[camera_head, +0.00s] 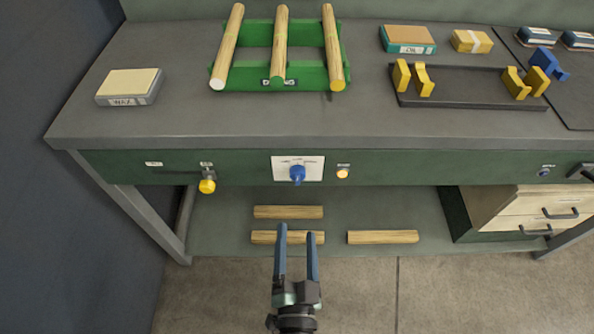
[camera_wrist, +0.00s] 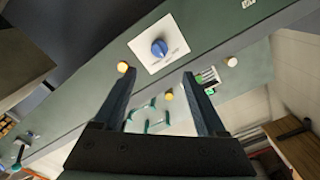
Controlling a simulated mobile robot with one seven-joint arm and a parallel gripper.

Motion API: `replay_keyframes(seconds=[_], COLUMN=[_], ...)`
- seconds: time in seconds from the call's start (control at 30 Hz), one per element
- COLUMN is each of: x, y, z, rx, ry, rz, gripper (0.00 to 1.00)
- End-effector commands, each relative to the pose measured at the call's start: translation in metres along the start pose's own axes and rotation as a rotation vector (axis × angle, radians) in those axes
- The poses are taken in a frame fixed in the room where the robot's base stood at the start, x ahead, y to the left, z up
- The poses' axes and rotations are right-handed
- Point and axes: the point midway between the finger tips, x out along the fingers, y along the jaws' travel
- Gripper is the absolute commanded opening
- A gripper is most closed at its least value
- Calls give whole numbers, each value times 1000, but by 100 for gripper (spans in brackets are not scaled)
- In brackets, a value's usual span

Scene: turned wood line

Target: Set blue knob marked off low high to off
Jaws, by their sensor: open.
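The blue knob (camera_head: 297,173) sits on a white label plate (camera_head: 312,164) on the green front panel of the bench. Small markings are printed above it, too small to read. In the wrist view the blue knob (camera_wrist: 159,48) shows on its plate, with a light pointer line across its face; I cannot tell which mark it points to. My gripper (camera_head: 298,234) is open and empty, in front of and below the knob, apart from it. In the wrist view the fingers (camera_wrist: 158,80) spread with the knob beyond and between them.
A yellow knob (camera_head: 207,186) on a lever and an amber button (camera_head: 342,173) flank the plate. Wooden rods on a green rack (camera_head: 260,84), a black tray (camera_head: 470,101) and small boxes stand on the benchtop. Loose rods (camera_head: 382,237) lie on the lower shelf beside drawers (camera_head: 540,206).

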Motion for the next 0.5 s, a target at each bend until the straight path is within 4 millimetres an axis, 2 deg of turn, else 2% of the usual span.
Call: replay_keyframes(seconds=[0.17,0.5], x=[14,78], y=[1,1], z=[2,1], rx=[3,1], ry=[1,2], rz=[-1,-1], gripper=[74,74])
